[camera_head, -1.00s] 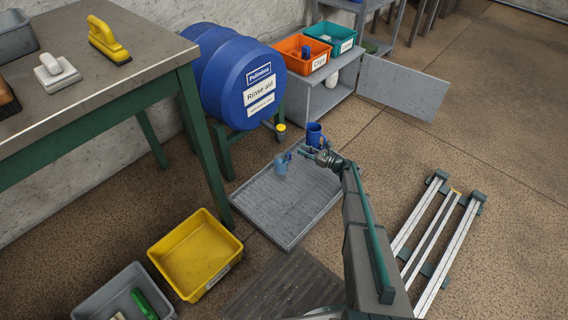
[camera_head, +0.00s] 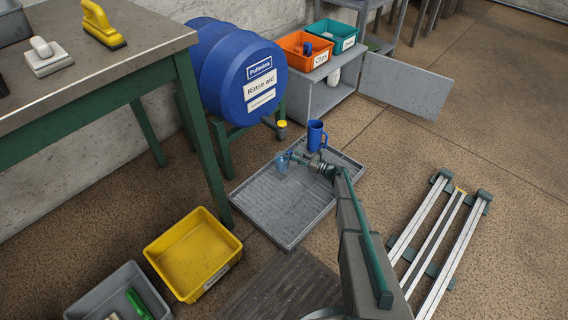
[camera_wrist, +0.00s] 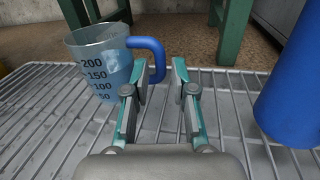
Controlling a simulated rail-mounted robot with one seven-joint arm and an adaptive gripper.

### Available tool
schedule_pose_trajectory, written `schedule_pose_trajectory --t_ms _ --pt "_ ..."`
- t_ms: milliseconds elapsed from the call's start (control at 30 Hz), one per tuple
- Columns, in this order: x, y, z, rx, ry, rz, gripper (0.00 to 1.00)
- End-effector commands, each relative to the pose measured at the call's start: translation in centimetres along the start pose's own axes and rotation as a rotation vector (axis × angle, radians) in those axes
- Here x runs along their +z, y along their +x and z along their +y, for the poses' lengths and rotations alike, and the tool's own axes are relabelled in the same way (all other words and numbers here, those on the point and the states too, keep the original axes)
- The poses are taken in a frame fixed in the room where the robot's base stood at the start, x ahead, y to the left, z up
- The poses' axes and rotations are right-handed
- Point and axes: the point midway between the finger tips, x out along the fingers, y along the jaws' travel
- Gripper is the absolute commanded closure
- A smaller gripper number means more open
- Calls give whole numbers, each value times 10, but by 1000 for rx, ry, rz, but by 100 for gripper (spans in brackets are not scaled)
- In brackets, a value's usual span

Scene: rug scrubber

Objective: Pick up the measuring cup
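The measuring cup (camera_head: 282,163) is small, see-through and blue, and stands on the grey grated tray (camera_head: 262,215). In the wrist view the measuring cup (camera_wrist: 100,72) is upright at upper left, with a scale from 50 to 200 and a solid blue handle pointing right. My gripper (camera_wrist: 161,75) is open, its fingers level with the handle. The handle's outer part shows between the fingertips, and the left finger overlaps its lower part. I cannot tell whether they touch. In the head view my gripper (camera_head: 291,156) is just right of the cup.
A larger dark blue jug (camera_head: 316,136) stands on the tray's far side; in the wrist view the jug (camera_wrist: 293,90) is close on the right. A blue barrel (camera_head: 240,75) lies on a green stand behind. A yellow bin (camera_head: 192,255) is front left. Metal rails (camera_head: 440,230) lie right.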

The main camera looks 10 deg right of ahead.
Motion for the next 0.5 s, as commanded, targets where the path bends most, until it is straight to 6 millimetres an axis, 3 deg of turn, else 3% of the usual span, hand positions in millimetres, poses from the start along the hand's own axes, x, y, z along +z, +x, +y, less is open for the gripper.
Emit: schedule_pose_trajectory --t_ms 233,500 --pt "-3 33 0 1 0 1 74" --pt "0 37 0 0 1 1 74"
